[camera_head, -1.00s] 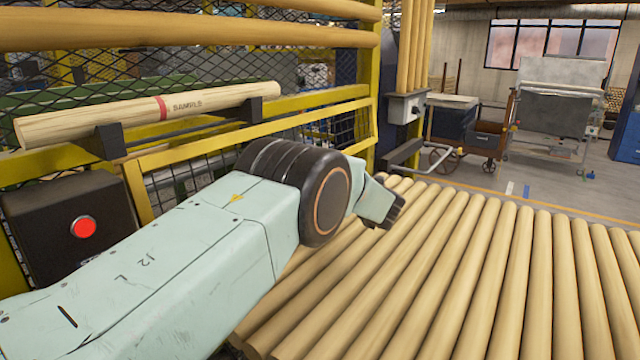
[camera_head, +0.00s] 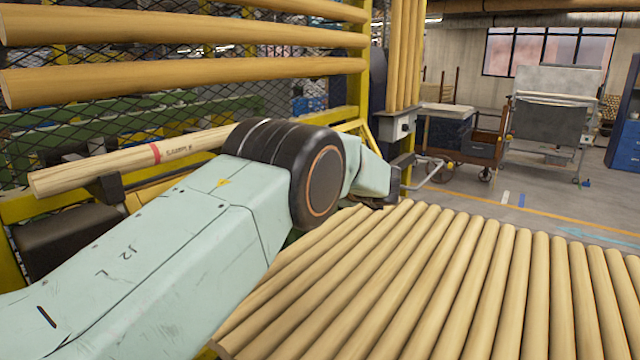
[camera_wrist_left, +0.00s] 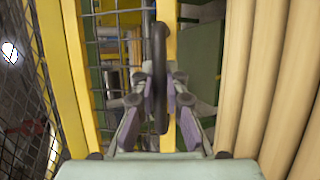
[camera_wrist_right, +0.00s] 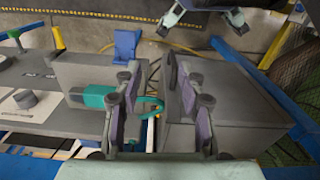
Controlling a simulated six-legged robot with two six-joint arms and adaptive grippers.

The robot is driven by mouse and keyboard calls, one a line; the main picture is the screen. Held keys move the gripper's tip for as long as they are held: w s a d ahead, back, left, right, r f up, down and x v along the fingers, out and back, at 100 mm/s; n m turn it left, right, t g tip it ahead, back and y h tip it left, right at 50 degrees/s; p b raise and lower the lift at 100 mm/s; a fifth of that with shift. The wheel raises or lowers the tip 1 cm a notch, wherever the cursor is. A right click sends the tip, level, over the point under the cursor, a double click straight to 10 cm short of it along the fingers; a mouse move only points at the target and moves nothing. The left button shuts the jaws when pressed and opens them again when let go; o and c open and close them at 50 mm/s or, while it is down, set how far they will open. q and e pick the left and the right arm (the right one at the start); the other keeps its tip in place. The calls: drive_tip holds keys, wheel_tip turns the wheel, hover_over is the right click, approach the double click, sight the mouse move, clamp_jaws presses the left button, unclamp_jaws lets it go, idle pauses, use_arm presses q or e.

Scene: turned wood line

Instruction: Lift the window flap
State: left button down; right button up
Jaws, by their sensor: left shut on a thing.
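The window flap appears as a yellow frame with wire mesh, mostly behind my left arm in the head view; a slanting yellow bar (camera_head: 372,136) shows just past the wrist. In the left wrist view its yellow frame bar (camera_wrist_left: 169,50) runs beside a dark upright handle bar (camera_wrist_left: 160,70). My left gripper (camera_wrist_left: 160,97) is shut on this handle, one finger on each side. In the head view the fingers are mostly hidden by the wrist. My right gripper (camera_wrist_right: 161,105) is open, with no held object visible between its fingers; it is outside the head view.
Pale turned poles (camera_head: 450,280) fill the lower right. A sample pole (camera_head: 130,160) rests on brackets behind my left arm. Wooden rails (camera_head: 190,75) cross the mesh above. In the right wrist view, grey blocks (camera_wrist_right: 235,90) and a teal tool (camera_wrist_right: 95,97) lie below.

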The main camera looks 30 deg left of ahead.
use_arm(q)
drive_tip(key=shift+d+r+h, duration=0.3)
drive_tip(key=shift+r, duration=0.25)
drive_tip(key=shift+d+r+p, duration=0.45)
drive_tip(key=shift+r+p, duration=0.05)
drive_tip(key=shift+p, duration=0.2)
drive_tip(key=shift+r, duration=0.1)
drive_tip(key=c, duration=1.4)
unclamp_jaws()
drive_tip(key=shift+s+d, duration=0.1)
drive_tip(key=shift+s, duration=0.1)
drive_tip(key=shift+o, duration=0.2)
drive_tip(key=v, duration=1.1)
drive_tip(key=shift+s+d, duration=0.15)
drive_tip(key=shift+d, duration=0.2)
drive_tip(key=shift+r, duration=0.15)
